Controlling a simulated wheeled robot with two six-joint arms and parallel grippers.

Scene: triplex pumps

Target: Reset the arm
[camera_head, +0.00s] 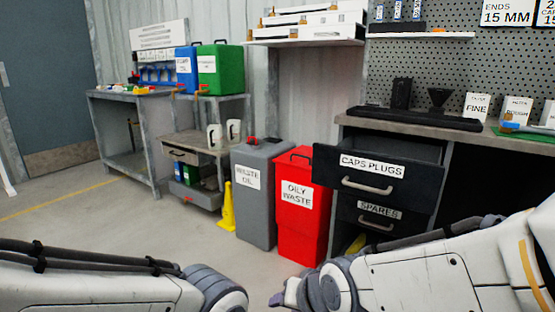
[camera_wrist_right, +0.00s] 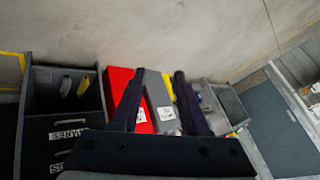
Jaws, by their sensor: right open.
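My right arm (camera_head: 425,275) comes in from the right in the head view, bent low in front of the drawers. My right gripper (camera_wrist_right: 159,74) shows in the right wrist view with its two dark fingers apart and nothing between them; the bins lie beyond it. My left arm (camera_head: 90,285) comes in from the left along the bottom edge of the head view. Its gripper is out of the picture.
The CAPS PLUGS drawer (camera_head: 372,177) is pulled out, above the SPARES drawer (camera_head: 380,215). A red OILY WASTE bin (camera_head: 300,215), a grey WASTE OIL bin (camera_head: 258,205) and a yellow floor sign (camera_head: 228,208) stand left of it. Floor at left is clear.

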